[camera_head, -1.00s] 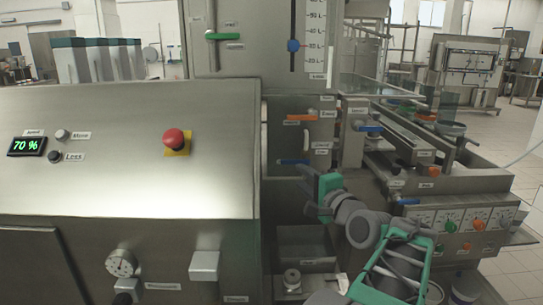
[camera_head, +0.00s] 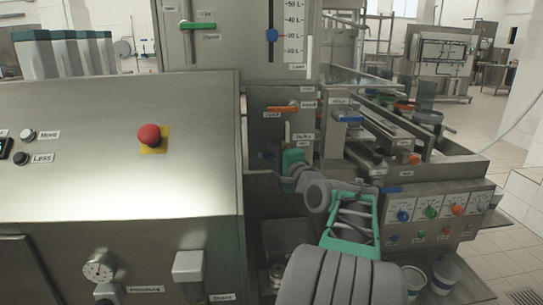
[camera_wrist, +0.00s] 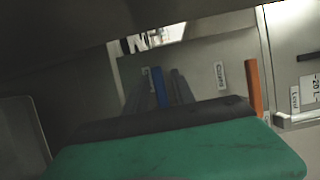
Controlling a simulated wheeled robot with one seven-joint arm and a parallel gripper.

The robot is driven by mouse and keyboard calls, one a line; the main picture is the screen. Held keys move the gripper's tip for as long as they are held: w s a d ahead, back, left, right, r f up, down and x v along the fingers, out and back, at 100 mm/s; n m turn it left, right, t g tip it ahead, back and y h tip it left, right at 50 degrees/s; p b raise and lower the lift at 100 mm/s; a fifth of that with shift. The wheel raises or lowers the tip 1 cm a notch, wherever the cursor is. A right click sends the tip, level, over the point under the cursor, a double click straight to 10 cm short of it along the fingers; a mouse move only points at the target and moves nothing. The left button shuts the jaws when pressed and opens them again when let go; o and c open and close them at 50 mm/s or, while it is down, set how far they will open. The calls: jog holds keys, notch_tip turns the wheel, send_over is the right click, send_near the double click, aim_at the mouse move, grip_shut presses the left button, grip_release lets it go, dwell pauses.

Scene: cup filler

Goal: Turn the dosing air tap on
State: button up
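My gripper (camera_wrist: 161,90) reaches into the recess of the machine, its two dark fingers on either side of a blue tap handle (camera_wrist: 160,85). The fingers look slightly open, with narrow gaps beside the handle. The labels are too small to tell which tap is the dosing air tap.
A red emergency button (camera_head: 149,135) on a yellow plate sits on the sloped panel at left. Another blue handle (camera_head: 347,117) is to the right. Knobs (camera_head: 431,212) line the conveyor front. Panel walls enclose the recess closely.

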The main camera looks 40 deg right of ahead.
grip_shut()
dwell(1.2)
